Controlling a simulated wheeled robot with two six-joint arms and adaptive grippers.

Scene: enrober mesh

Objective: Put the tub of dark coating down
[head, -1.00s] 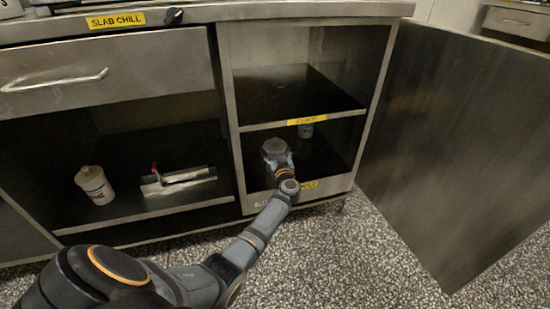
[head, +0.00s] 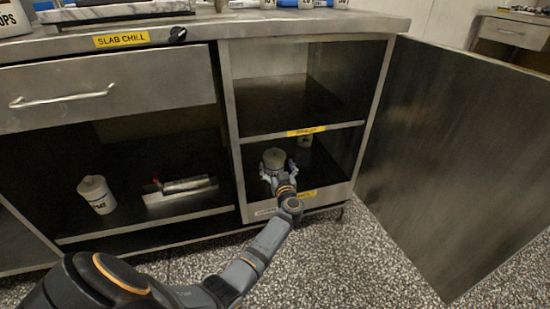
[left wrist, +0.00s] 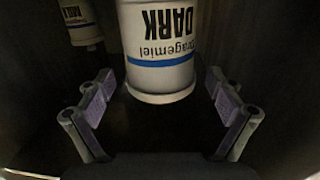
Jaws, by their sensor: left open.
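The tub of dark coating (head: 274,157) is white with a grey lid and stands upright in the lower compartment of the open cabinet. In the left wrist view the tub (left wrist: 157,48) shows its DARK lettering upside down and a blue band. My left gripper (head: 279,169) reaches into that compartment from the front. In the left wrist view its fingers (left wrist: 160,90) are spread open, one on each side of the tub's near end, with gaps between them and the tub. My right gripper is not in view.
A second tub, lettered MILK (left wrist: 78,22), stands deeper in the same compartment. The upper shelf (head: 285,108) is empty. The cabinet door (head: 460,165) stands open at the right. Another white tub (head: 97,195) and a metal tool (head: 180,188) sit in the left bay.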

